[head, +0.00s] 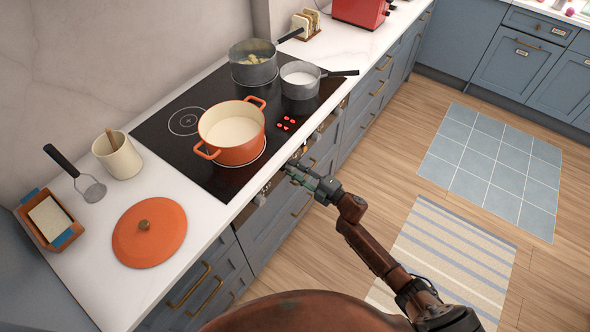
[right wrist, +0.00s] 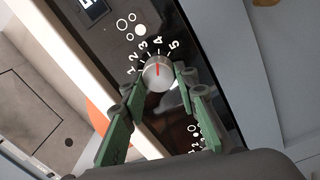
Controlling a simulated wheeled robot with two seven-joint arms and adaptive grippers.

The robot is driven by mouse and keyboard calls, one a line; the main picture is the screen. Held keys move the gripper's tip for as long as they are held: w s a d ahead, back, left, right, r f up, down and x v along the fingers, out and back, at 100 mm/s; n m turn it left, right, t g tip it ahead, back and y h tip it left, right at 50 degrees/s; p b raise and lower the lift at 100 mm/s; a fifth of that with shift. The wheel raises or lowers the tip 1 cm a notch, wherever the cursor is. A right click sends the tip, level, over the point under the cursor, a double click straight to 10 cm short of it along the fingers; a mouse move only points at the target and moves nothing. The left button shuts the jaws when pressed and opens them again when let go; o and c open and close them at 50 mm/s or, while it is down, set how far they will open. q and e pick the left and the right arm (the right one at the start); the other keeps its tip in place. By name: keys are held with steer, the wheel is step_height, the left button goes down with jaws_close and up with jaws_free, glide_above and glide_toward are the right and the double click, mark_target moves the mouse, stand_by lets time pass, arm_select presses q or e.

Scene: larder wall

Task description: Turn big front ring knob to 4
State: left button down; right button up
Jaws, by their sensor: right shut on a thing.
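The silver knob (right wrist: 158,72) with a red pointer line shows in the right wrist view, numbers 1 to 5 printed around it. Its pointer is directed at the 4. A ring diagram (right wrist: 131,27) with one circle filled is printed above the numbers. My right gripper (right wrist: 158,80) has its green fingers on either side of the knob and is shut on it. In the head view my right gripper (head: 291,168) is at the cooker's front panel and hides the knob. My left gripper is not in view.
An orange pot (head: 238,152) stands on the front of the black hob (head: 166,148), with two grey pans (head: 253,72) (head: 300,92) farther along. An orange lid (head: 149,244), a utensil crock (head: 122,161) and a butter dish (head: 28,207) are on the near counter. The floor at right is clear apart from mats.

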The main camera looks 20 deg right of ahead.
steer(key=shift+f, duration=0.1)
stand_by(0.3)
steer(key=o, duration=1.2)
steer(key=shift+c, duration=0.2)
steer(key=v, duration=1.2)
